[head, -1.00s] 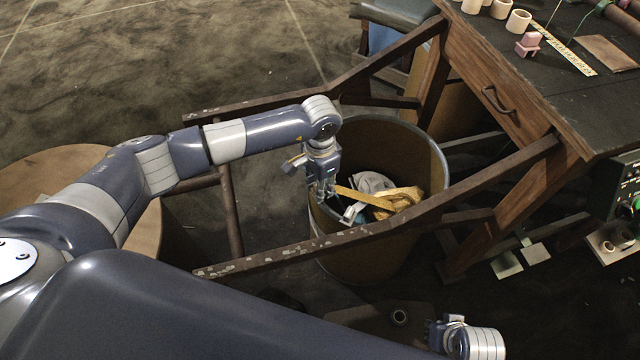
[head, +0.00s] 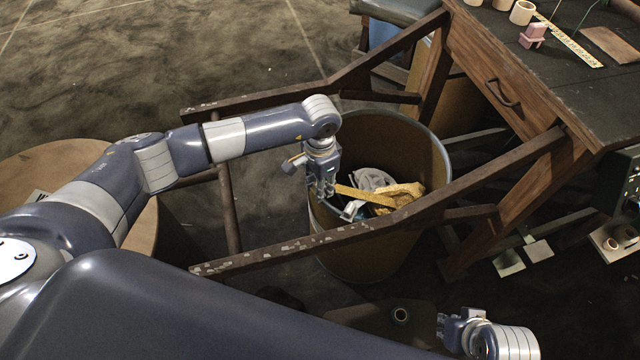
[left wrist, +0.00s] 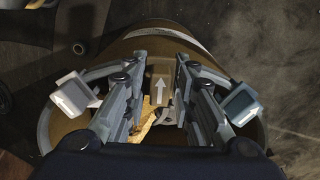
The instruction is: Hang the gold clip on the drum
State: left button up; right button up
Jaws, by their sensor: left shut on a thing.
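The drum (head: 436,150) is a tall, open tan barrel, with crumpled gold and grey material inside. My left gripper (head: 323,190) points down at the drum's left rim. In the left wrist view, my left gripper (left wrist: 160,75) has a tan-gold piece with a white arrow, seemingly the gold clip (left wrist: 160,92), between its fingers. The drum rim (left wrist: 47,130) curves around below them. Whether the clip touches the rim is hidden. My right gripper (head: 442,326) is low at the bottom right, away from the drum; its fingers are too small to judge.
A worn wooden frame has a near rail (head: 290,255) and a far rail (head: 270,100) beside the drum. A workbench (head: 560,110) with a drawer stands at right. A round brown top (head: 40,160) is at left. Floor is open at upper left.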

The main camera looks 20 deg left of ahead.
pick_arm(q)
jog(key=o, duration=0.9)
jog(key=shift+o, duration=0.2)
